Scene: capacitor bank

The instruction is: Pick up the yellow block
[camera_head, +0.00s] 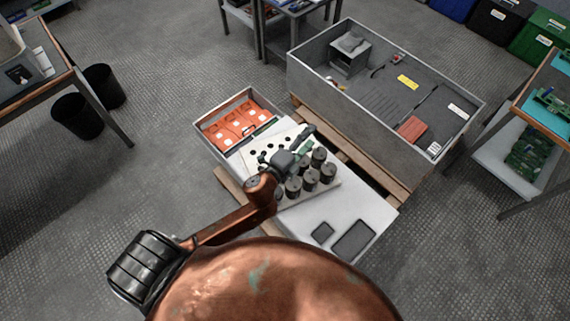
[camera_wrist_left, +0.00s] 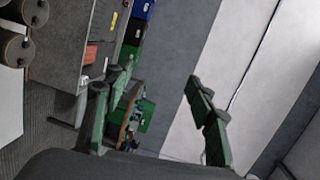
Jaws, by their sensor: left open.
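The only yellow thing I see is a small flat-looking yellow rectangle with dark markings (camera_head: 407,82), on the floor of the grey open box (camera_head: 387,143) at the upper right. I cannot tell whether it is a block or a label. My left gripper (camera_head: 308,138) is over the white plate with capacitors, left of the box and apart from the yellow piece. Its green fingers stand wide apart and empty in the left wrist view (camera_wrist_left: 160,80). My right gripper is not in view.
Several dark cylindrical capacitors (camera_head: 310,180) stand right beside my left wrist on a white holed plate (camera_head: 262,150). An orange part (camera_head: 237,125) lies in the lower case. The grey box has raised walls and holds a grey housing (camera_head: 348,53) and a red block (camera_head: 411,128).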

